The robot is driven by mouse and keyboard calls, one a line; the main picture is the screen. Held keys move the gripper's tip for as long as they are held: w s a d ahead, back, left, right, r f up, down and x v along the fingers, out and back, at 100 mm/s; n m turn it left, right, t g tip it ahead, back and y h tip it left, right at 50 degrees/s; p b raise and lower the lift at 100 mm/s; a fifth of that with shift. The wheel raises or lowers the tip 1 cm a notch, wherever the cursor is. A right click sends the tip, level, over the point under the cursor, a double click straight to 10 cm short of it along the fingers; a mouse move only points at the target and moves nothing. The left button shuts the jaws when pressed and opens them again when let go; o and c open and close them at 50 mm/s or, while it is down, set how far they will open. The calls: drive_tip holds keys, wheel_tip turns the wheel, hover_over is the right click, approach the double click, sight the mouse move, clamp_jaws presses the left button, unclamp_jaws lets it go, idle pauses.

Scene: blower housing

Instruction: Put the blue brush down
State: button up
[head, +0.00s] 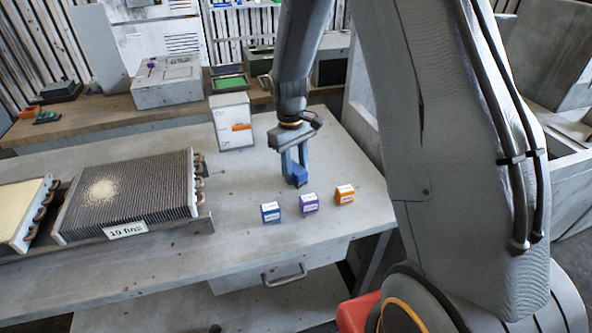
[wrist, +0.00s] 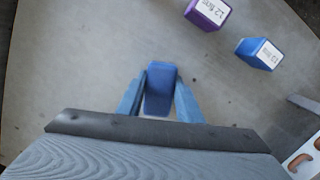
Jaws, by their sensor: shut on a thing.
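My gripper (head: 294,166) points down over the right part of the grey table (head: 240,262). It is shut on the blue brush (head: 299,177), which shows as a small blue block between the fingers. In the wrist view the blue brush (wrist: 160,88) sits between the two blue fingertips of my gripper (wrist: 158,92). Its lower end is close to the tabletop, but I cannot tell whether it touches.
A small blue box (head: 270,212), a purple box (head: 309,203) and an orange box (head: 345,194) stand in a row in front of my gripper. A white carton (head: 232,122) stands behind left. A finned coil (head: 125,195) lies at left. Bare tabletop surrounds the brush.

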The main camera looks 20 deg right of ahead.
drive_tip(key=shift+f, duration=0.1)
drive_tip(key=o, duration=1)
drive_tip(key=r+b, duration=0.1)
drive_tip(key=r, duration=0.2)
drive_tip(key=w+r+b, duration=0.1)
drive_tip(key=r, duration=0.3)
drive_tip(key=r+b, duration=0.1)
drive_tip(key=r, duration=0.3)
drive_tip(key=shift+w+a, duration=0.15)
drive_tip(key=shift+a, duration=0.1)
drive_tip(key=s+f+m+t, duration=0.1)
drive_tip(key=s+f+m, duration=0.1)
drive_tip(key=s, duration=0.7)
drive_tip(key=s+f+m+t, duration=0.1)
drive_tip(key=s+f+m, duration=0.1)
drive_tip(key=s, duration=0.7)
drive_tip(key=shift+f+t+y+b, duration=0.15)
drive_tip(key=shift+t+y+b, duration=0.15)
drive_tip(key=shift+c, duration=0.4)
